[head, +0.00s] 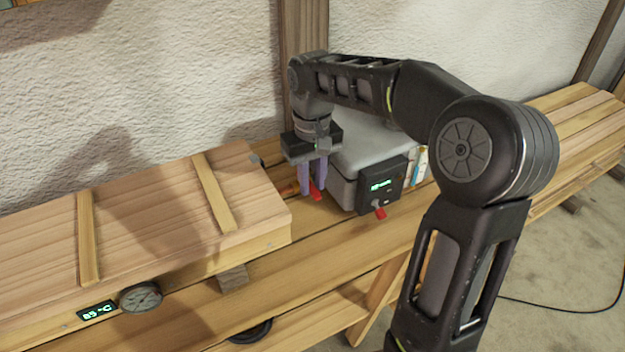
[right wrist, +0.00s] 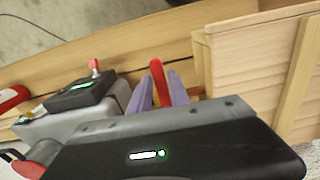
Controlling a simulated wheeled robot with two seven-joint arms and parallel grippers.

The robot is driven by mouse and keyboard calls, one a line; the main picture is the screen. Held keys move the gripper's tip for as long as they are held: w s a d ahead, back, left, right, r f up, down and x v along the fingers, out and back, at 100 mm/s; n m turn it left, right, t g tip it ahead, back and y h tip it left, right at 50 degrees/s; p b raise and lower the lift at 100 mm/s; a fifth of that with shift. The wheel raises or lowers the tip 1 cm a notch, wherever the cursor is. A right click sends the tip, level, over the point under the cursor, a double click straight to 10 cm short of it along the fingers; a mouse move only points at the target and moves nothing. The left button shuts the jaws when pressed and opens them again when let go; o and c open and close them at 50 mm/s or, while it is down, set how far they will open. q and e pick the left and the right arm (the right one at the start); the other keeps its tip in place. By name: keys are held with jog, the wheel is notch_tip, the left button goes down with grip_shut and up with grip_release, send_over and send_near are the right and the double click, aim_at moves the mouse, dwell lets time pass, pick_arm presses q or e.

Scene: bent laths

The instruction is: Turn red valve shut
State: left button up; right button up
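The red valve handle (head: 316,193) is at the gap between the long wooden box and the grey unit, beside a short copper-coloured pipe (head: 289,190). My right gripper (head: 313,192) points down over it, with its two purple fingers on either side. In the right wrist view, the red handle (right wrist: 157,78) fills the space between the fingers (right wrist: 160,92), and they appear to touch it. The valve body is mostly hidden by the fingers. My left gripper is not in view.
The wooden box (head: 150,215) has a display (head: 97,311) reading about 85 °C and a round dial (head: 140,297). The grey unit (head: 375,140) stands close to my right gripper, with a lit panel and red knob (head: 380,213). The bench front (head: 345,262) is clear.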

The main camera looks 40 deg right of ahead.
aim_at(312, 188)
jog(key=shift+o, duration=1.4)
jog(key=shift+r, duration=0.45)
notch_tip(312, 188, up, 6)
jog(key=shift+f+p, duration=0.1)
jog(key=shift+p, duration=0.5)
jog(key=shift+r+p, duration=0.55)
jog(key=shift+p, duration=0.05)
